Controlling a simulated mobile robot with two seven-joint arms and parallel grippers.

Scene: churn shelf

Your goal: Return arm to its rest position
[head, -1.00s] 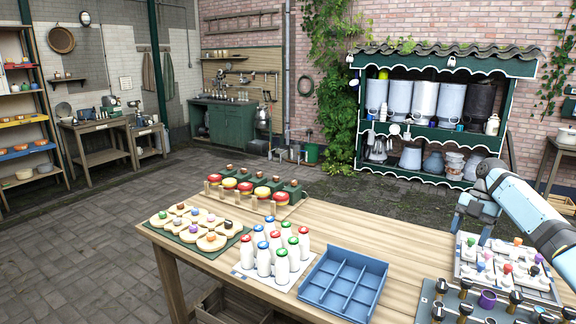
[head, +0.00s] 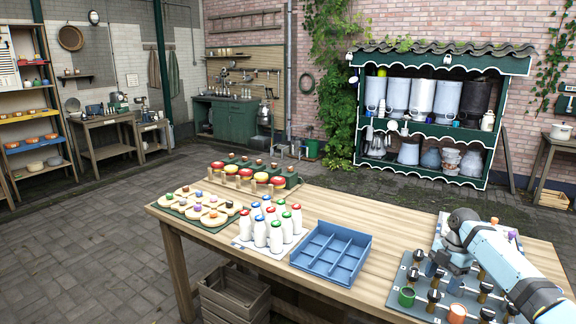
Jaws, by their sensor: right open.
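My right arm comes in from the lower right, and its pale blue links reach over the right end of the wooden table (head: 375,282). My right gripper (head: 443,276) points down over the grey board with black-knobbed pegs (head: 395,299). Its jaws are open, and I see nothing held between them. I cannot tell whether the fingertips touch any peg. My left gripper is not in view.
A blue divided tray (head: 332,252) sits mid-table, left of my gripper. White bottles with coloured caps (head: 276,237) and a mat of topped boards (head: 216,226) stand further left. A wooden crate (head: 236,293) is below the table. The green churn shelf (head: 430,133) stands behind.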

